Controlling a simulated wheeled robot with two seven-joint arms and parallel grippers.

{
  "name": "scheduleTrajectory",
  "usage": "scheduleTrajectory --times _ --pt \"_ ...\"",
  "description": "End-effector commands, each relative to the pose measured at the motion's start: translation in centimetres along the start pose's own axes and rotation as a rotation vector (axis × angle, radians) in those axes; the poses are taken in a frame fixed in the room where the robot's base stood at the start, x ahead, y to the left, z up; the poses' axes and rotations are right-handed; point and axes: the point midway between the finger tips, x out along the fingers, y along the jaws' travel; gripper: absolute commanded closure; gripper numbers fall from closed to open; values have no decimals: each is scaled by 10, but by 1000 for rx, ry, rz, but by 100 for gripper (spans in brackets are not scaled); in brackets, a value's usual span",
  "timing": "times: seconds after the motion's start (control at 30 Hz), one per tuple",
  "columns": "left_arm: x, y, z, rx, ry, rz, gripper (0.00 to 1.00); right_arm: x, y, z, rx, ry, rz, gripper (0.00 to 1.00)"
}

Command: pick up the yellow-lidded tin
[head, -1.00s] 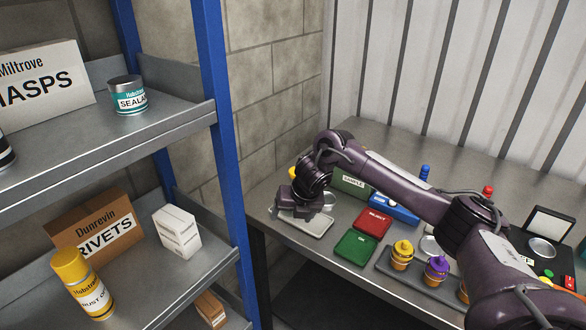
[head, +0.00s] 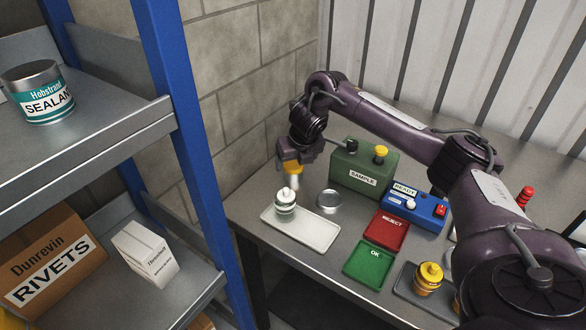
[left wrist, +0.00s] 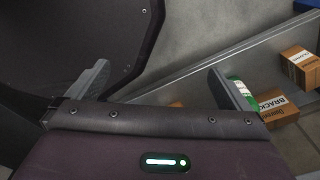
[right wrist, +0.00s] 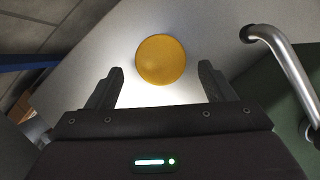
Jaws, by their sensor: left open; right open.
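The yellow-lidded tin (head: 293,169) stands on the bench near the wall, behind the white tray; its pale body shows below the lid. In the right wrist view its round yellow lid (right wrist: 161,59) lies ahead of the fingers, roughly centred between them. My right gripper (head: 292,158) is over the tin in the head view and partly hides its top. In the right wrist view the right gripper (right wrist: 160,80) is open with nothing between its fingers. My left gripper (left wrist: 160,85) is open and empty, away from the bench, with shelf boxes beyond it.
A white tray (head: 315,232) holds a white-capped jar (head: 285,207) in front of the tin. A metal dish (head: 329,201) and the green SAMPLE box (head: 362,172) with its handle stand to the right. The blue shelf post (head: 185,130) is at left.

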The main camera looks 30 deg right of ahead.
Motion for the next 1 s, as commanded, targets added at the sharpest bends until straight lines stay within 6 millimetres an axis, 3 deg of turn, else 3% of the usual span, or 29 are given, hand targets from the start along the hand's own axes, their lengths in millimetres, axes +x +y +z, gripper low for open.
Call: scheduleTrajectory --times 0.13,0.23,0.4,0.53,0.9,1.0 --pt "-11 0 3 -1 -4 1 0 22 1 1 1 5 -1 24" --pt "-12 1 -9 -2 13 1 0 34 1 0 0 4 0 24" --pt "-13 4 -36 -5 53 5 0 40 1 1 -1 1 0 24" --pt "-12 5 -37 -5 53 6 0 40 1 1 -1 1 0 26" --pt "-12 6 -18 -4 26 8 0 39 1 1 0 1 0 74" --pt "-12 5 -18 -3 26 7 0 39 1 1 0 0 0 75"
